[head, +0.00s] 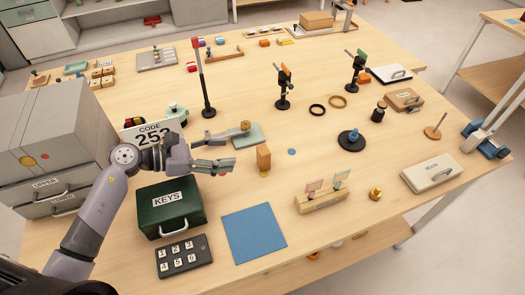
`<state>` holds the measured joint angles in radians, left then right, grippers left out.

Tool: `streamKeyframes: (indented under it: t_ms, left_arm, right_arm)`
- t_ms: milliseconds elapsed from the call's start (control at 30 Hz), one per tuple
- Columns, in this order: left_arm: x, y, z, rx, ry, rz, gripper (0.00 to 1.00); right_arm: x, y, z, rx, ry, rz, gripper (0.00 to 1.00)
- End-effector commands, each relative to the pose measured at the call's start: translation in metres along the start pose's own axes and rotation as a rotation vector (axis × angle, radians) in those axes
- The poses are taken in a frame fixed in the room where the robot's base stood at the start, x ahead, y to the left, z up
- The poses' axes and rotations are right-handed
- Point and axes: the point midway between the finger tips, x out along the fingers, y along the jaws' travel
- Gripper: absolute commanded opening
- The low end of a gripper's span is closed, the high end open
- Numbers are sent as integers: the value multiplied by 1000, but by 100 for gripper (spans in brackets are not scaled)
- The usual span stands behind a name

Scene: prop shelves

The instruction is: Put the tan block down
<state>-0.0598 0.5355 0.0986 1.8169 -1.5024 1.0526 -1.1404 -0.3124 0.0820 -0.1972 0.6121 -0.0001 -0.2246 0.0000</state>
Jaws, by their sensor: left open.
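A tan block (264,158) stands upright on the table, just right of my left gripper. Its lower end looks slightly more yellow, and I cannot tell whether that is a separate piece. My left gripper (231,165) is open and empty, with its fingers pointing right toward the block. A gap shows between the fingertips and the block. My right gripper is not in view.
A green KEYS case (171,210) and a keypad (184,256) stand below my left arm. A blue mat (254,232) lies bare in front. A small green tray (247,136) sits behind the gripper. A card holder (323,201) stands at right.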

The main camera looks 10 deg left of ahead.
Motion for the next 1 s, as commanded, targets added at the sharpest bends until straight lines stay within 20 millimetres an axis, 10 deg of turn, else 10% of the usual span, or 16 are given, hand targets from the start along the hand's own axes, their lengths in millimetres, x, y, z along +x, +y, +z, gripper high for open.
streamKeyframes:
  t_ms: [300,1000]
  left_arm:
    - [61,1,3,-2,-3,2,57]
    - [123,-1,-2,0,0,2,57]
  right_arm:
    - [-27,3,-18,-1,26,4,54]
    - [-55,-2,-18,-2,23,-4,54]
